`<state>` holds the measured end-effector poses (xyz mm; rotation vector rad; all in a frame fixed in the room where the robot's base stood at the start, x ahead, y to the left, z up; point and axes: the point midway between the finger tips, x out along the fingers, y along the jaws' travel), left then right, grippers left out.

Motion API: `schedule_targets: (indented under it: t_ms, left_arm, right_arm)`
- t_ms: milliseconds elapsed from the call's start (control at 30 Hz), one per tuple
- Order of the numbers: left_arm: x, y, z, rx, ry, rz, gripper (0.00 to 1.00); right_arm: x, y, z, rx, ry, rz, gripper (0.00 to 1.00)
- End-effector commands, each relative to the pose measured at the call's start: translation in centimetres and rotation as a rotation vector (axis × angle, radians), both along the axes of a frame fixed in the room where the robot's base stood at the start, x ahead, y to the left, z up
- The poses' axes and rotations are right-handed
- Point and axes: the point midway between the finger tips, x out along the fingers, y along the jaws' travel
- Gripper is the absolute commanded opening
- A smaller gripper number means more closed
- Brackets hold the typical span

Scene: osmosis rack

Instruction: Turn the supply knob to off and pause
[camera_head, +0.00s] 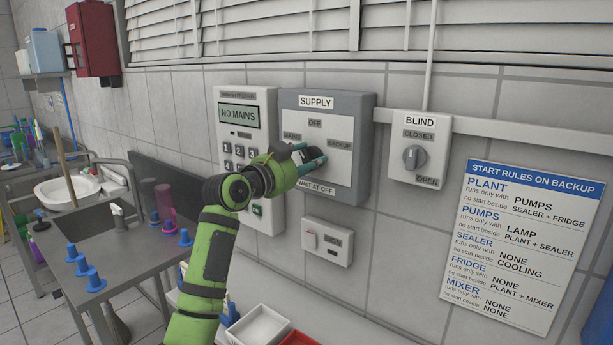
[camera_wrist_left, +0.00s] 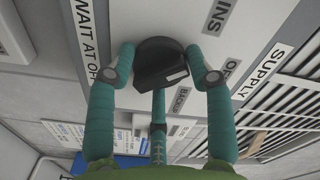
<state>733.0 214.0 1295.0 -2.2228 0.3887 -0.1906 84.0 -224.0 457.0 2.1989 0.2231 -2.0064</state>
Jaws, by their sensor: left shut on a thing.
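The grey supply box (camera_head: 361,121) is on the tiled wall, labelled SUPPLY, with MAINS at left, OFF at top, BACKUP at right and WAIT AT OFF below. Its dark knob (camera_head: 319,153) is mostly hidden by my left gripper (camera_head: 314,160) in the head view. In the left wrist view the black knob (camera_wrist_left: 160,62) sits between the teal fingers of the left gripper (camera_wrist_left: 160,75), which is shut on it. I cannot tell for certain which label the knob points to. My right gripper is not in view.
A keypad panel (camera_head: 238,115) reading NO MAINS is left of the box. The blind switch (camera_head: 415,157) is at right, the sign switch (camera_head: 328,241) below. A rules poster (camera_head: 524,235) hangs farther right.

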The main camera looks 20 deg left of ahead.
Motion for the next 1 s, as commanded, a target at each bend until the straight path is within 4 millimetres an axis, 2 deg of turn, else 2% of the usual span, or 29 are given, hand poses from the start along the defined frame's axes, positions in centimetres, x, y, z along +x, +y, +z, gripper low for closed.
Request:
schedule_targets:
  t_ms: [33,267,600,1000]
  left_arm:
    - [0.12,0.35,-1.03,0.054,-0.004,0.006,0.2]
    - [0.15,0.37,-0.71,0.258,-0.074,0.006,0.2]
    - [0.15,0.39,-0.35,0.503,-0.163,0.004,0.2]
    - [0.13,0.31,-0.28,0.634,-0.215,0.002,0.2]
  right_arm:
    - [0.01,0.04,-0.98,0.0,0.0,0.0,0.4]
    - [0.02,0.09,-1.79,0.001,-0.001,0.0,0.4]
    - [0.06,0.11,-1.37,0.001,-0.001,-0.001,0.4]
    - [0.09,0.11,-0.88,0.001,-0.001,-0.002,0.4]
